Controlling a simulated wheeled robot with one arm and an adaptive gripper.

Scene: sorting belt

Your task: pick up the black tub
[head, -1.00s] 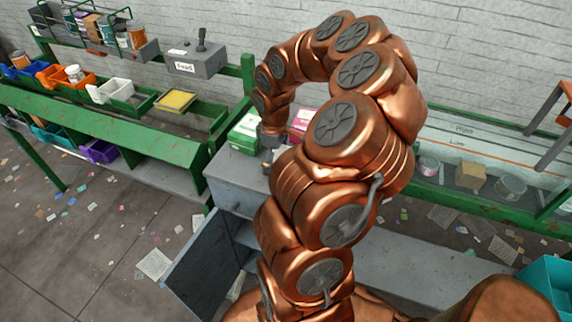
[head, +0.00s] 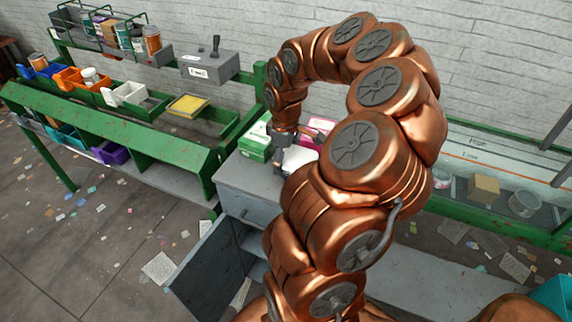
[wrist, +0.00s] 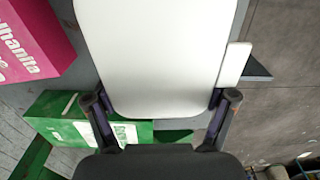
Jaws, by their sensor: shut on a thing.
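My gripper (wrist: 161,100) is shut on a smooth white thing with rounded corners. This white thing (wrist: 160,50) fills the middle of the wrist view, with one finger at each side of its near end. In the head view my gripper (head: 281,160) is over the grey cabinet, close to the green box, and part of the white thing shows beside it. My copper arm hides part of the cabinet top. I cannot make out a black tub for sure in either view.
A green box (head: 255,142) and a pink box (head: 307,137) stand on the grey cabinet (head: 248,182), whose door is open. A green rack (head: 130,140) with coloured bins is at left. Cans and a cardboard box (head: 486,188) are at right. Litter covers the floor.

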